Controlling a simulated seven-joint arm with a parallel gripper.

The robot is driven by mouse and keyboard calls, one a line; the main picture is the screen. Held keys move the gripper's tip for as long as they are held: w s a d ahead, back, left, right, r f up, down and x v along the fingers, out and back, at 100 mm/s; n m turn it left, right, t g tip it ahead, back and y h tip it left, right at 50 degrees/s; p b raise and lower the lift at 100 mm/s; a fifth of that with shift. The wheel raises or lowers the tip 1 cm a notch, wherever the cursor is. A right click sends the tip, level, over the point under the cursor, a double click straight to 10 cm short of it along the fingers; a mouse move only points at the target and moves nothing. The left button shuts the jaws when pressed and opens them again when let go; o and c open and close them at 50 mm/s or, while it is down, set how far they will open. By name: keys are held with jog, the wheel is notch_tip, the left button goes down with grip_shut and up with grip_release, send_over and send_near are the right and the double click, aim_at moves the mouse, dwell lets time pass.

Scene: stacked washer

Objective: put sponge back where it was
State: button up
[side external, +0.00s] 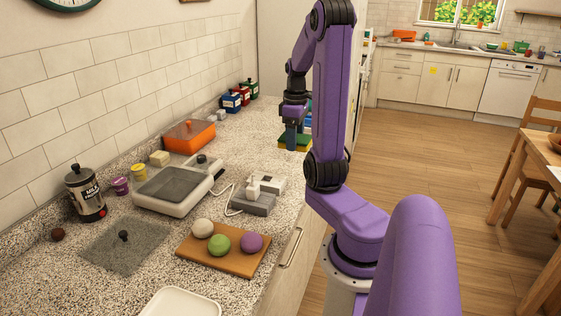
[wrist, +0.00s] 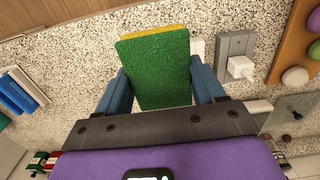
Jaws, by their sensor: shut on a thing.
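The sponge has a green rough face and a yellow side. In the wrist view the sponge (wrist: 158,68) sits between the two blue fingers of my gripper (wrist: 160,82), which is shut on it. In the side view the sponge (side external: 297,144) shows below my gripper (side external: 291,136), near the right edge of the speckled counter. I cannot tell whether the sponge touches the counter or is just above it.
A grey block with a white plug (side external: 262,190), a grey-lidded appliance (side external: 175,185) and an orange container (side external: 189,136) stand on the counter. A wooden board (side external: 222,255) holds balls nearer the camera. Blue and white items (wrist: 22,93) lie at left in the wrist view.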

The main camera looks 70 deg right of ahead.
jog(key=w+d+f, duration=0.5)
jog(key=w+d, duration=0.1)
jog(key=d, duration=0.1)
send_over(281, 162)
jog(key=f, duration=0.4)
jog(key=shift+s+a, duration=0.15)
jog(key=shift+a, duration=0.2)
jog(key=shift+d+f, duration=0.15)
jog(key=shift+f, duration=0.2)
jog(key=shift+w+d+f, duration=0.1)
jog(key=shift+w+f, duration=0.1)
jog(key=shift+f, duration=1.45)
jog(key=o, duration=0.9)
jog(key=shift+f, duration=0.1)
jog(key=shift+o, duration=0.2)
